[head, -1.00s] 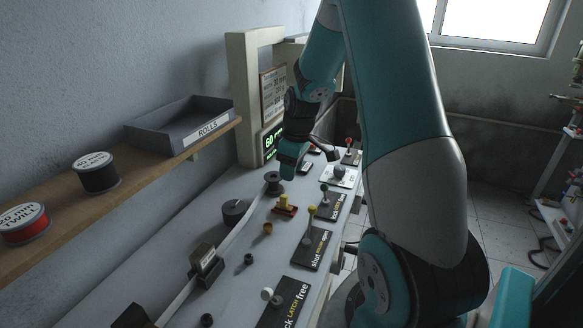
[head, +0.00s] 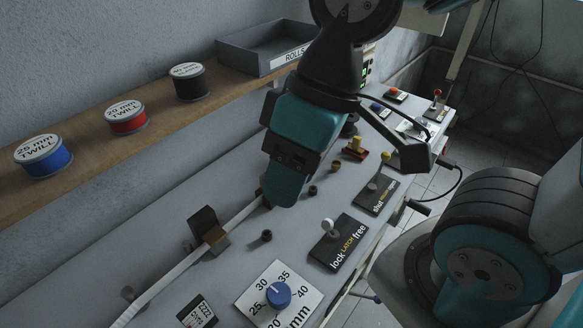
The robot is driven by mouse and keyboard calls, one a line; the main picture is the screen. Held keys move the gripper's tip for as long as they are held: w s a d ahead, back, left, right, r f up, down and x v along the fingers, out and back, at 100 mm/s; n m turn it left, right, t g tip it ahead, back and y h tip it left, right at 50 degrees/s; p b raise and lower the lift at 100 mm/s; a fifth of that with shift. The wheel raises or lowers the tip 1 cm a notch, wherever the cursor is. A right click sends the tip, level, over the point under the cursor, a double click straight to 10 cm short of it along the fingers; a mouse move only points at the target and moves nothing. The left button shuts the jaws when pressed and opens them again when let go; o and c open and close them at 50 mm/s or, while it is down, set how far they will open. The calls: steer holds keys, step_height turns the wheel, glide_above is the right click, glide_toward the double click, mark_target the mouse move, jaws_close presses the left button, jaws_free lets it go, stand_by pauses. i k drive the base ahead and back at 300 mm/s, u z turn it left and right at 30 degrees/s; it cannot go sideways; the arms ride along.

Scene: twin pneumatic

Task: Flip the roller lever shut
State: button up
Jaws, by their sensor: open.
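The roller lever is the one with a yellow knob (head: 384,157) on the black plate (head: 368,203) whose label reads shut at the near end and open at the far end. Its middle word is too small to read surely. The lever leans up and away, toward the open end. My gripper (head: 282,195) points down over the bench, left of this plate and apart from the lever. It is open, with nothing seen in it. Its far finger is hidden behind its body.
Nearer stands the latch lever with a white knob (head: 327,224) on its lock/free plate (head: 340,246). A blue dial (head: 278,294) is at the front. A shelf (head: 100,158) with spools runs along the left wall.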

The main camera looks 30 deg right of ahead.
mark_target(385, 155)
steer(key=z, duration=0.9)
